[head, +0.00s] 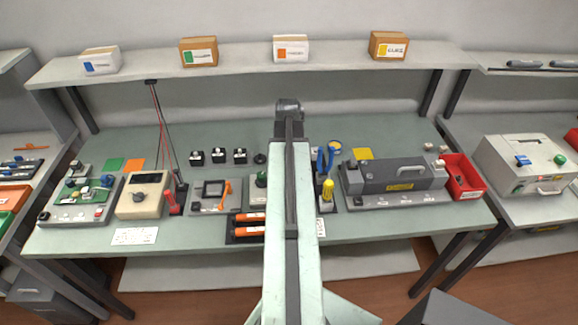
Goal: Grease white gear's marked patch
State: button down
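I cannot pick out the white gear or its marked patch for certain. A dark grey cartridge-like unit (400,177) lies in a grey fixture (395,201) on the right of the bench, with a yellow label on its front and small pale parts near its right end. A yellow bottle-like item (328,188) with a pale base stands just right of my arm; I cannot tell whether it holds grease. My arm rises through the middle of the view to a dark joint over the bench's back. My gripper's fingers do not show.
The bench (180,142) carries a control board (80,200), a beige meter (144,197), orange-handled tools (249,230), several black blocks and a red bin (463,180). A shelf (235,66) with several boxes runs above the back. My arm hides the bench's middle.

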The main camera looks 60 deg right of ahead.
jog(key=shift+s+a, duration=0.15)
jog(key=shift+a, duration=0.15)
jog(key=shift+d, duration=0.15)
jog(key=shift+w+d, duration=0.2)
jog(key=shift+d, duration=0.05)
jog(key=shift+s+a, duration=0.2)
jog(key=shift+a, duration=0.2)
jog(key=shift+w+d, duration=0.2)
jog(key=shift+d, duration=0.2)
